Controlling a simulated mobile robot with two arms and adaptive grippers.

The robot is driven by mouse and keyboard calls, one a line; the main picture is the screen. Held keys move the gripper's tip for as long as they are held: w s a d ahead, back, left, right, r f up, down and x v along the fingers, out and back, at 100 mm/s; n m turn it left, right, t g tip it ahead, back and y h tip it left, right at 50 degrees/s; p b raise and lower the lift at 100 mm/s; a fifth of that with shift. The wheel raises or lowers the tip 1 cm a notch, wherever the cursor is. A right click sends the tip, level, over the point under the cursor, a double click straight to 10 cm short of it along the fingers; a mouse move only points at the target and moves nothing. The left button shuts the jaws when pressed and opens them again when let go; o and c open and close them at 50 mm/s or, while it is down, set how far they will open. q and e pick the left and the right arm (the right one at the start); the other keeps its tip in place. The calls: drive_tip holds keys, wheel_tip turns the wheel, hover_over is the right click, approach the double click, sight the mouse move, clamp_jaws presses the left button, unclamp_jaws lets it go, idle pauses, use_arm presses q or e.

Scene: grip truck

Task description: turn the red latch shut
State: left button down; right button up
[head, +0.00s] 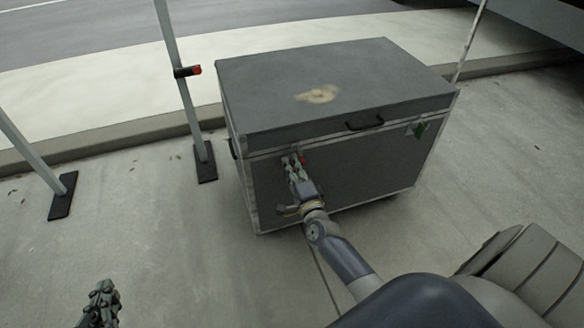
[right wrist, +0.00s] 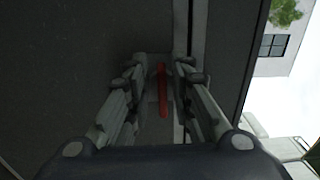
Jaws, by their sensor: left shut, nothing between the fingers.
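The red latch (head: 304,160) is on the front face of a large grey case (head: 400,160), just under the lid seam at the left. In the right wrist view, the latch (right wrist: 163,90) is a thin red bar lying lengthwise between the fingers. My right gripper (head: 292,163) is at the latch, its open fingers (right wrist: 160,75) on either side with gaps visible. Whether a fingertip touches the case is unclear. My left gripper (head: 102,292) is shut and empty, low at the left over the pavement, away from the case.
A green latch (head: 420,130) is at the right of the case front. A dark handle (head: 365,122) sits on the lid's front edge. Grey posts on dark feet (head: 205,162) stand left of the case. The pavement at the left front is clear.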

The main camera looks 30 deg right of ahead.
idle(0.3)
drive_tip(key=v, duration=1.2)
drive_tip(key=shift+r, duration=0.1)
